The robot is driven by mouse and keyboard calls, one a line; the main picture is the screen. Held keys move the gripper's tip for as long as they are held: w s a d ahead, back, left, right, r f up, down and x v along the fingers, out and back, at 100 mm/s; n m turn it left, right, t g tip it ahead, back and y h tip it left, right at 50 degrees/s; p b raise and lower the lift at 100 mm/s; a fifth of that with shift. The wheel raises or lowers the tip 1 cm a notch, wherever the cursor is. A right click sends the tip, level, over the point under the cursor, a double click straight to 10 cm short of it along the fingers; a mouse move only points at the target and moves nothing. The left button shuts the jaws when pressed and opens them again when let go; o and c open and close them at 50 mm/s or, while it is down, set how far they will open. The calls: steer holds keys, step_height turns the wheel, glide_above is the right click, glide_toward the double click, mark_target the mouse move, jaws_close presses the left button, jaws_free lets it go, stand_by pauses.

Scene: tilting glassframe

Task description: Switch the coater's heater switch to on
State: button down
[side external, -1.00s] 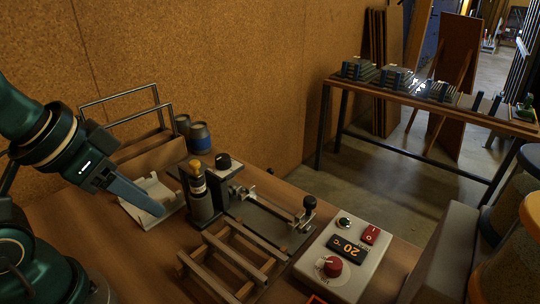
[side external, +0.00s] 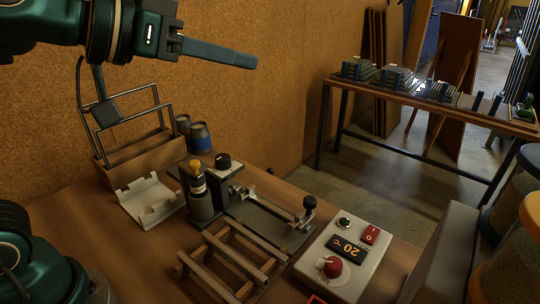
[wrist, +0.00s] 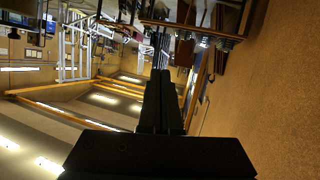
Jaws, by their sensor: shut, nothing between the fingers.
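The control box (side external: 345,258) is a light grey unit at the front right of the bench in the side view. On its top are a red rocker switch (side external: 371,235) marked I and O, a display reading 20 °C (side external: 347,248), a red knob (side external: 333,266) and a small round button or lamp (side external: 344,223). The coater (side external: 262,222), with its rails and black knobs, stands left of the box. My gripper (side external: 255,62) is shut and empty, high above the bench and up and left of the box. In the wrist view the closed fingers (wrist: 160,75) point into the room.
A slatted wooden rack (side external: 228,262) lies in front of the coater. A white tray (side external: 150,202), a wooden holder with metal frames (side external: 140,155) and jars (side external: 200,138) stand at the left. A grey block (side external: 440,255) stands right of the box. The air above the bench is clear.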

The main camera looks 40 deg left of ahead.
steer(key=w+d+r+n+t, duration=0.2)
steer(key=w+r, duration=0.2)
steer(key=w, duration=0.3)
steer(key=w+d+f+n+y, duration=0.2)
steer(key=w+d+f+y, duration=0.1)
steer(key=w+f, duration=0.1)
steer(key=s+d+f+m+g, duration=0.1)
steer(key=s+d+f+g, duration=0.1)
steer(key=d+f, duration=0.4)
steer(key=s+d+f+m+g, duration=0.1)
steer(key=s+d+f+g, duration=0.1)
steer(key=d+f, duration=0.5)
step_height(320, 180, down, 5)
steer(key=shift+s+d+f+g+y, duration=0.1)
steer(key=shift+s+d+g+y, duration=0.25)
steer(key=shift+s, duration=0.55)
steer(key=shift+a, duration=0.1)
glide_above(370, 237)
step_height(370, 237, down, 6)
steer(key=shift+f, duration=0.25)
step_height(370, 237, down, 2)
steer(key=shift+f, duration=0.8)
